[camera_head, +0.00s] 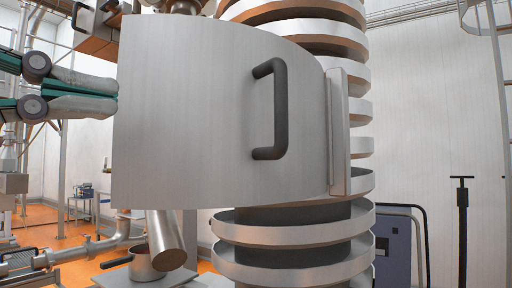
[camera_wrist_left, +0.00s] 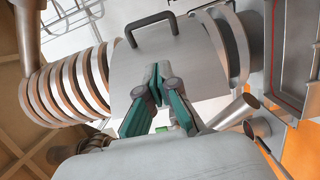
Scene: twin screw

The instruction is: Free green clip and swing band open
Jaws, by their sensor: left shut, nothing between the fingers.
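The band (camera_head: 190,110) is a curved metal plate with a dark handle (camera_head: 270,110), hinged at its right edge beside the spiral column (camera_head: 295,262). Its left part stands out from the column toward the left. My left gripper (camera_head: 117,95) is shut and empty at the band's left edge, its tips partly hidden by the plate. In the left wrist view the shut fingers (camera_wrist_left: 157,79) lie over the band (camera_wrist_left: 195,65); I cannot tell whether they touch. A small bright green patch (camera_wrist_left: 182,127) shows between the fingers; I cannot tell whether it is the clip. My right gripper is out of view.
Another handled metal part (camera_head: 92,25) is at the upper left. A dark panel (camera_head: 395,250) and a black post (camera_head: 462,225) stand at the right.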

